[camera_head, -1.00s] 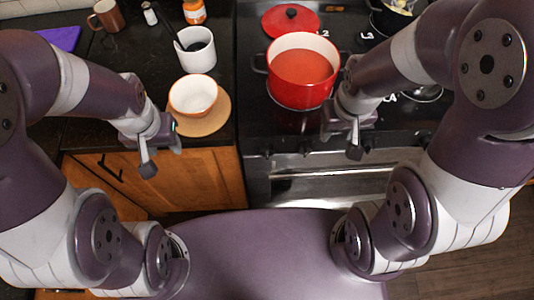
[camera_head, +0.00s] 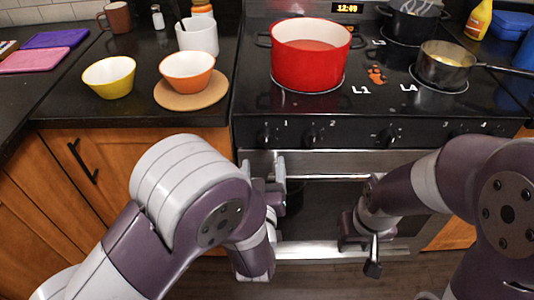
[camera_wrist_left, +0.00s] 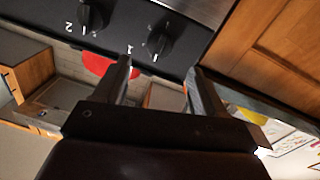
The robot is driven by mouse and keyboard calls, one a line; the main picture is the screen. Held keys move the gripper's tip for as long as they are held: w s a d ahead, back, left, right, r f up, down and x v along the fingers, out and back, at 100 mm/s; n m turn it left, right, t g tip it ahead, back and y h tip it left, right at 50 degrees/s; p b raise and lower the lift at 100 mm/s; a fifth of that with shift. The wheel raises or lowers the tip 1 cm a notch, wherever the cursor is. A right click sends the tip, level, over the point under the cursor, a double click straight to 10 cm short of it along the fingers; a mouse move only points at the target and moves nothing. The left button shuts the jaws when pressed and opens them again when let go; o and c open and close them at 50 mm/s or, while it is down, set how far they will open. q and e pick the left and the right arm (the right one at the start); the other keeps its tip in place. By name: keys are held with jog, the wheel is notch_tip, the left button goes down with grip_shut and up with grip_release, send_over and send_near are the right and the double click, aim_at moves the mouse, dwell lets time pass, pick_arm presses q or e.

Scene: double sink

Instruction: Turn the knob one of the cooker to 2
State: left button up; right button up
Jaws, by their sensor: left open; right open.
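The cooker (camera_head: 300,160) has a black front panel with a row of black knobs. Knob one (camera_head: 265,137), the leftmost, has a "1" beside it; in the left wrist view knob one (camera_wrist_left: 160,40) shows just beyond the fingertips, roughly in line with the gap between them. My left gripper (camera_head: 264,165) is open and empty in front of and just below knob one, apart from it. Its open fingers also show in the left wrist view (camera_wrist_left: 160,72). My right gripper (camera_head: 360,248) is open and empty, low in front of the oven door.
Knob two (camera_head: 311,137) is close to the right of knob one. A red pot (camera_head: 308,62) stands on the front left burner, and a small saucepan (camera_head: 445,64) is at the right. Bowls (camera_head: 109,77) sit on the left counter. The oven handle (camera_head: 335,163) runs below the knobs.

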aim_at(266, 144)
pick_arm(q)
jog(key=w, duration=0.8)
jog(key=shift+d, duration=0.25)
jog(key=c, duration=1.1)
